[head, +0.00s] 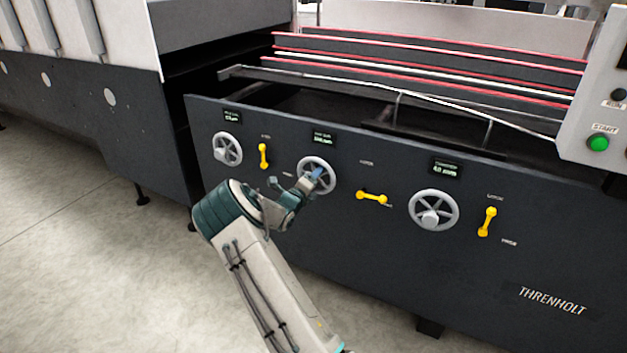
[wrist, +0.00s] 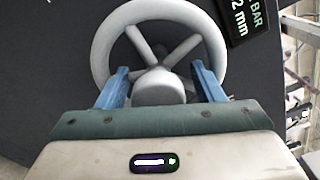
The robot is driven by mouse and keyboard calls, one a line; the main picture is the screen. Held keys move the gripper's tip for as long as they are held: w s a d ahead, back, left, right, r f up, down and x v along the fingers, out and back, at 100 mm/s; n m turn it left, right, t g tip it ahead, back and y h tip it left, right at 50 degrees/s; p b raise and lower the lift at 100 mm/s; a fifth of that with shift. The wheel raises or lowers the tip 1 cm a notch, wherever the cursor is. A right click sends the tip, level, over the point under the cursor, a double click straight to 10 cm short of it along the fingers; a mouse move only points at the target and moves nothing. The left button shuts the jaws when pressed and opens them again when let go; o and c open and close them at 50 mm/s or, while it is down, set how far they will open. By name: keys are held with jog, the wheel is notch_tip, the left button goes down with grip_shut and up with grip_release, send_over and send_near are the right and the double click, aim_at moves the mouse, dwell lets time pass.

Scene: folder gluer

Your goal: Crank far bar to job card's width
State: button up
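The middle handwheel (head: 316,175) is a grey spoked wheel on the dark front panel, under a small display (head: 323,138). The same handwheel fills the upper wrist view (wrist: 97,50), with a pale rounded knob or hub (wrist: 158,84) at its middle. My gripper (head: 316,174) is at this wheel. In the wrist view its two blue fingers (wrist: 160,84) are spread on either side of the knob, with gaps showing. The wheel's display (wrist: 240,18) is cut off, showing "BAR" and "2 mm". The yellow lever (head: 371,198) right of this wheel lies nearly horizontal. I see no job card.
A left handwheel (head: 227,149) and right handwheel (head: 433,210) sit on the same panel. Their yellow levers, left (head: 263,156) and right (head: 487,221), stand upright. A control box with a green button (head: 599,143) is at right. Open floor (head: 90,240) lies at left.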

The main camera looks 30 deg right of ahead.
jog(key=shift+a, duration=0.1)
jog(key=p+v, duration=0.2)
jog(key=v, duration=1.1)
jog(key=shift+s+a, duration=0.25)
jog(key=shift+a, duration=0.05)
